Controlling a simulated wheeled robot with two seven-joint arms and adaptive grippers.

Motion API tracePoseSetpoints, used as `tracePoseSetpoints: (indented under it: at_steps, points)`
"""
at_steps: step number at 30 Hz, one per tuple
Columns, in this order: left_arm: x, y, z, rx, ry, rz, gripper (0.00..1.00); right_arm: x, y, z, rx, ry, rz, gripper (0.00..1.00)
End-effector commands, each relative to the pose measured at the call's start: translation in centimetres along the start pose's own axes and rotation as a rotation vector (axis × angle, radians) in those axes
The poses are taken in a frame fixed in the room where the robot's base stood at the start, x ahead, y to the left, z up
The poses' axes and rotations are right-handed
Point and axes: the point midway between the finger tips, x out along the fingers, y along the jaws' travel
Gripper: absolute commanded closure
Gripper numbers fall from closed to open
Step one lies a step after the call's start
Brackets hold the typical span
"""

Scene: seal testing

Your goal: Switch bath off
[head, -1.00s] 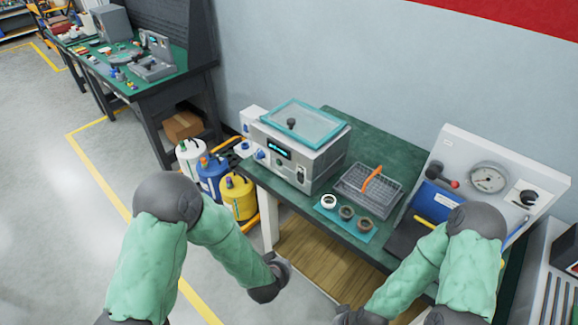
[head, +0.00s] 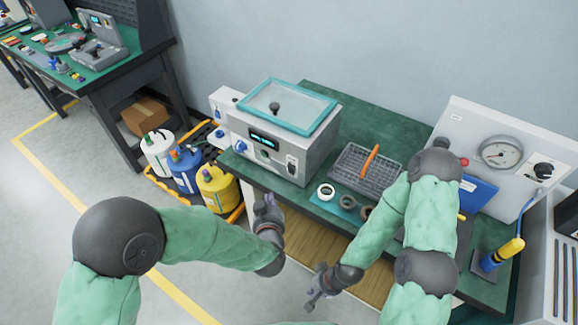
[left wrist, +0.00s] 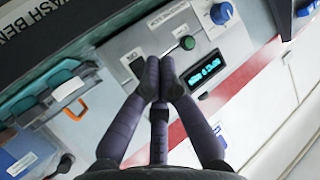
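The bath (head: 285,150) is a grey box with a teal-rimmed lid on the green bench. Its display (head: 263,140) is lit cyan, and the lit display also shows in the left wrist view (left wrist: 206,74). A black rocker switch (left wrist: 134,66) sits on a pale plate of the front panel, beside a green-tipped lever (left wrist: 187,43). My left gripper (head: 266,203) is in front of and below the bath. In the left wrist view its fingers (left wrist: 160,65) are together, empty, between switch and display; contact cannot be told. My right gripper (head: 316,283) hangs low before the bench, its opening unclear.
A wire basket (head: 367,170) with an orange handle and several rings (head: 326,191) on a teal mat lie right of the bath. A gauge panel (head: 501,152) stands further right. Colored containers (head: 217,188) stand on the floor at left.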

Motion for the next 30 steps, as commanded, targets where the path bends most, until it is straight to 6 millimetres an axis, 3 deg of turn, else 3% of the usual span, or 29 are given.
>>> tracePoseSetpoints:
  at_steps: [8,30]
  points:
    - [0.5,0.4,-0.3,-0.001,-0.001,0.001,1.00,0.1,0.0,0.0,0.000,0.000,0.000,1.00]
    - [5.9,4.3,-4.3,-0.001,-0.001,0.001,1.00,0.1,0.0,0.0,0.000,0.000,0.000,1.00]
